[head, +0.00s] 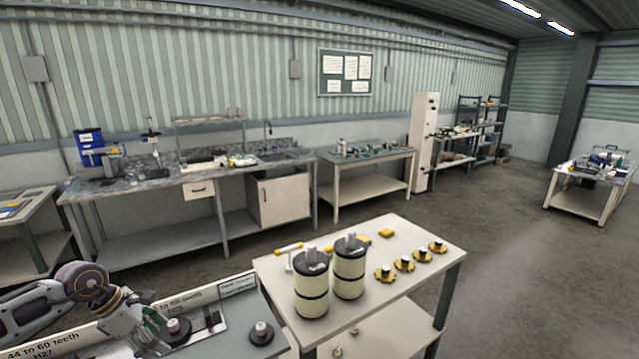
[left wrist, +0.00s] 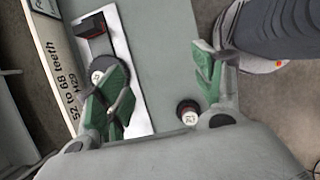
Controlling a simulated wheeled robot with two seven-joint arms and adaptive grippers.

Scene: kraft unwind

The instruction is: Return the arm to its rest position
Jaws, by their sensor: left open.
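My left arm comes in from the left in the head view, low over a grey bench (head: 240,316). My left gripper (head: 152,330) is at the lower left, partly cut by its own links. In the left wrist view my left gripper (left wrist: 162,82) has its green-padded fingers spread wide, with nothing between them. Below it lie a dark round piece with a pale hub (left wrist: 101,72), partly behind one finger, and a smaller dark piece with a pale top (left wrist: 188,112). My right gripper is not in view.
A labelled strip (left wrist: 62,85) runs along the bench edge. To the right, a pale table (head: 405,285) carries two cream-and-black cylinders (head: 312,283) (head: 349,268) and several yellow-based pieces (head: 403,263). Workbenches (head: 225,182) line the wall. Open floor lies between.

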